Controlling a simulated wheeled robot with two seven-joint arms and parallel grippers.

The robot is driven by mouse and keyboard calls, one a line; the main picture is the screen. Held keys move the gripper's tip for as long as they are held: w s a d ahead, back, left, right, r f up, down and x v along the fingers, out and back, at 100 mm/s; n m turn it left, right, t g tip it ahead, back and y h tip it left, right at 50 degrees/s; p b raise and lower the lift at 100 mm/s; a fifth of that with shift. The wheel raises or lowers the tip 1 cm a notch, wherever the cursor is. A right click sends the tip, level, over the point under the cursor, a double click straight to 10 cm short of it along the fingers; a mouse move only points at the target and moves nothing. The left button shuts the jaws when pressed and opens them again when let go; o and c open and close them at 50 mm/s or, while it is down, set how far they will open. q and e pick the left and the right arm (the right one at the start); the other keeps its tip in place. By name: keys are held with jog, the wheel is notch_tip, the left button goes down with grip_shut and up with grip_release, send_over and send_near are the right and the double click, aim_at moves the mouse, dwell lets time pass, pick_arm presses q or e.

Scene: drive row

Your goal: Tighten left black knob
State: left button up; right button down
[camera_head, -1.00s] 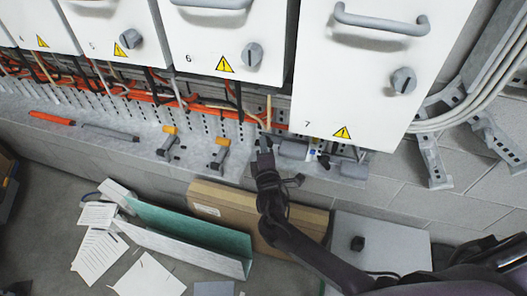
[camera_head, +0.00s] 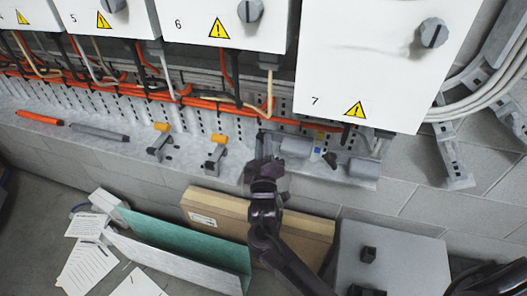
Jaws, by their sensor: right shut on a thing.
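My right gripper (camera_head: 262,150) reaches up from below to the metal ledge, at the left end of a fitting with grey cylinders (camera_head: 295,147) under cabinet 7. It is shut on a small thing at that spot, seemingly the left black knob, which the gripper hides. Another small black knob-like part (camera_head: 330,160) shows on the same fitting, to the right of the gripper and apart from it. My left gripper is not in view.
White cabinet 7 (camera_head: 375,65) overhangs the ledge (camera_head: 215,125). Two clamps with orange tops (camera_head: 217,147) stand left of the gripper. Below are a cardboard box (camera_head: 200,205), a green-lined folder (camera_head: 185,240), papers and a pale box (camera_head: 395,262).

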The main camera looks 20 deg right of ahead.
jog(key=shift+m+b, duration=0.5)
jog(key=shift+m, duration=0.2)
jog(key=shift+h, duration=0.4)
jog(key=c, duration=1.5)
grip_release()
jog(key=shift+o, duration=0.2)
jog(key=b+v, duration=0.1)
jog(key=v, duration=0.7)
